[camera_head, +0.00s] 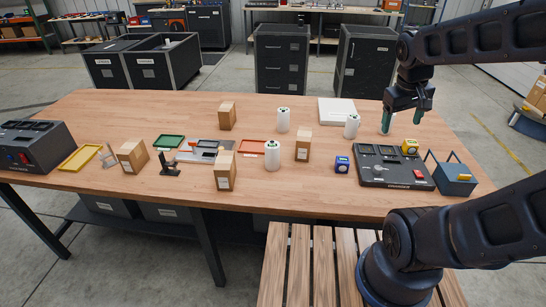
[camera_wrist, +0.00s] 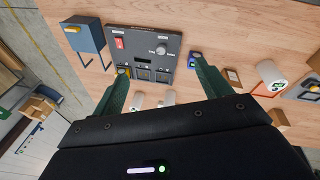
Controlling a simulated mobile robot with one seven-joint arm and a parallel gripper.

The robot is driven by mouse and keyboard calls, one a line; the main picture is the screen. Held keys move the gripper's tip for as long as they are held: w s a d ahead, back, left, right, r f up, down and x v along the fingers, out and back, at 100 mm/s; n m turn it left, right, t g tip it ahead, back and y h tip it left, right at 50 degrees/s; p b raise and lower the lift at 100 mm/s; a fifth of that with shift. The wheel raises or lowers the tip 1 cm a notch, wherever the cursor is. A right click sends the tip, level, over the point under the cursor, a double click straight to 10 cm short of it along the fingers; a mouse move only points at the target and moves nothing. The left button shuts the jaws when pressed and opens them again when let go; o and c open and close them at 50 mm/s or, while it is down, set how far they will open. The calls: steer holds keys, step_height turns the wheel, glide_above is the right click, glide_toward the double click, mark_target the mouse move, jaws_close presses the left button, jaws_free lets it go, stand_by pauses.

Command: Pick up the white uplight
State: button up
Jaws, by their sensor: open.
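Several white cylinders stand on the wooden table, and the white uplight seems to be among them; I cannot tell which. In the head view one (camera_head: 283,120) is at the middle back, one (camera_head: 352,126) to its right, one (camera_head: 272,155) nearer the front. A small white piece (camera_head: 391,122) shows by my gripper's left finger, partly hidden. My gripper (camera_head: 403,125) is open over the table's right back, fingers pointing down. In the wrist view two white cylinders (camera_wrist: 138,100) (camera_wrist: 168,97) show between the open fingers (camera_wrist: 160,66); I see no contact.
A dark control panel (camera_head: 372,177), a yellow tape measure (camera_head: 409,146) and a blue-grey caddy (camera_head: 462,182) are in front of my gripper. Cardboard boxes (camera_head: 303,144), a blue tape measure (camera_head: 342,164) and a flat white box (camera_head: 337,111) stand left of it.

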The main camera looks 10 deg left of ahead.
steer(key=w+a+f+n+g+h, duration=0.1)
steer(key=w+a+f+n+h, duration=0.45)
steer(key=w+n, duration=0.2)
steer(key=n+t, duration=1.5)
steer(key=n, duration=0.5)
glide_above(269, 158)
steer(key=v, duration=0.5)
step_height(269, 158, down, 14)
step_height(269, 158, down, 8)
steer(key=shift+w+r, duration=0.15)
steer(key=shift+w, duration=0.05)
steer(key=shift+x, duration=3.75)
steer(key=c, duration=1.5)
steer(key=shift+r, duration=0.1)
